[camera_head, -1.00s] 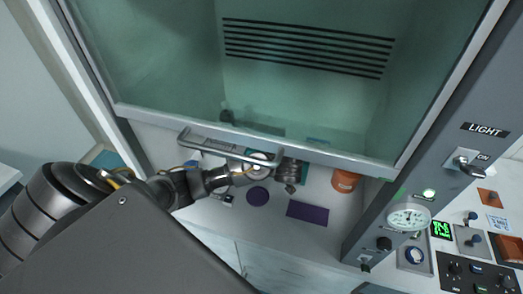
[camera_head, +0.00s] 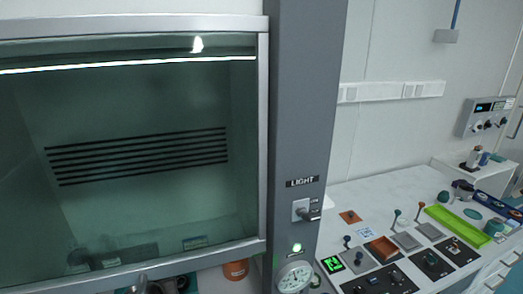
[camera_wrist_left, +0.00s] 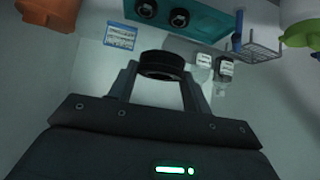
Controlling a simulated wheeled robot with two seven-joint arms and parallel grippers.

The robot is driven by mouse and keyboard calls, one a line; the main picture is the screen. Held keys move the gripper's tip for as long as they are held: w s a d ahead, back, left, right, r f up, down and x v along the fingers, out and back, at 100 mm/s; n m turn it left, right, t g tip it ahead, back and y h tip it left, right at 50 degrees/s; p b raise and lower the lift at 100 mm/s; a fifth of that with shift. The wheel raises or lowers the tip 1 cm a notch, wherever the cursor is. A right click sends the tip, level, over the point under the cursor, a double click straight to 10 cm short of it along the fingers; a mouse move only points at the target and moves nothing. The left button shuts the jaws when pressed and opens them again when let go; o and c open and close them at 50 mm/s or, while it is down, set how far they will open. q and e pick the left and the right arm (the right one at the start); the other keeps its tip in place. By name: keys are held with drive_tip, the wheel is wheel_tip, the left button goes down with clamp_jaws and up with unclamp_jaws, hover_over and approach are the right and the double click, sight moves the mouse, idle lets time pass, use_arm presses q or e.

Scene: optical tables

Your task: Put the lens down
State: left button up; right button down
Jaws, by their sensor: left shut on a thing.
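In the left wrist view, my left gripper (camera_wrist_left: 162,82) is shut on the lens (camera_wrist_left: 162,66), a black ring-shaped piece held between the fingertips. The pale surface shows behind it; I cannot tell the exact height of the lens above it. A teal holder (camera_wrist_left: 168,18) with black round pieces in it lies beyond the lens. In the head view, the hood's lower edge and the frame's bottom cut off most of this area, and I cannot make out the lens clearly there. My right gripper is in neither view.
Around the lens are an orange pot (camera_wrist_left: 45,12), a blue-and-white card (camera_wrist_left: 121,35), small labelled vials (camera_wrist_left: 204,61) and a wire rack (camera_wrist_left: 262,52). The head view shows the hood glass (camera_head: 130,120), the grey light-switch column (camera_head: 305,130) and a bench with a green tray (camera_head: 455,228).

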use_arm(q)
drive_tip(key=s+d+m+h+b, duration=0.35)
drive_tip(key=d+m+b, duration=0.2)
drive_tip(key=b, duration=0.45)
wheel_tip(320, 180, down, 10)
drive_tip(key=s, duration=0.2)
drive_tip(key=shift+s+d+n+t, duration=0.15)
drive_tip(key=shift+s+n+t, duration=0.05)
drive_tip(key=shift+n+t, duration=0.2)
